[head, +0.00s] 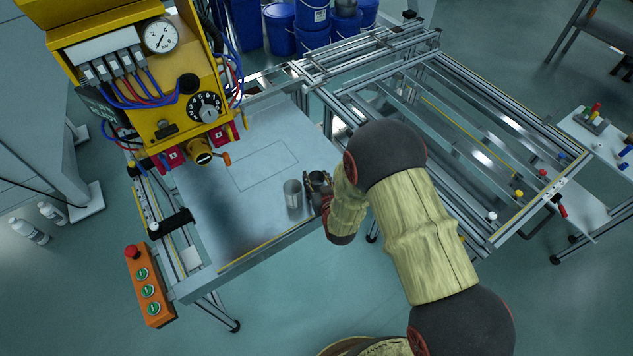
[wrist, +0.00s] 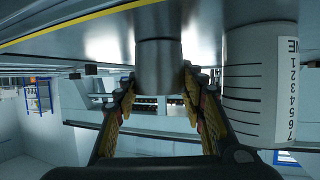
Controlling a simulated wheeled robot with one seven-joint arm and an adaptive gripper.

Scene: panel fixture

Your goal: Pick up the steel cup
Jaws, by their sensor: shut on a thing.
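The steel cup (wrist: 158,68) is a plain, shiny grey cylinder in the middle of the wrist view, which is upside down. My gripper (wrist: 159,82) has one finger on each side of it and is shut on it near its rim. The cup's base appears to meet the tabletop, with its reflection beyond; I cannot tell of a small gap. In the head view my gripper (head: 319,184) is at the table's right part, and the cup between the fingers is mostly hidden there.
A pale graduated cup (wrist: 262,85) stands close beside my gripper; the grey cylinder (head: 293,194) left of my gripper is probably it. The yellow gauge panel (head: 160,90) rises at the table's back left. The tabletop (head: 215,190) is clear left of the cups. Metal rails (head: 460,130) lie right.

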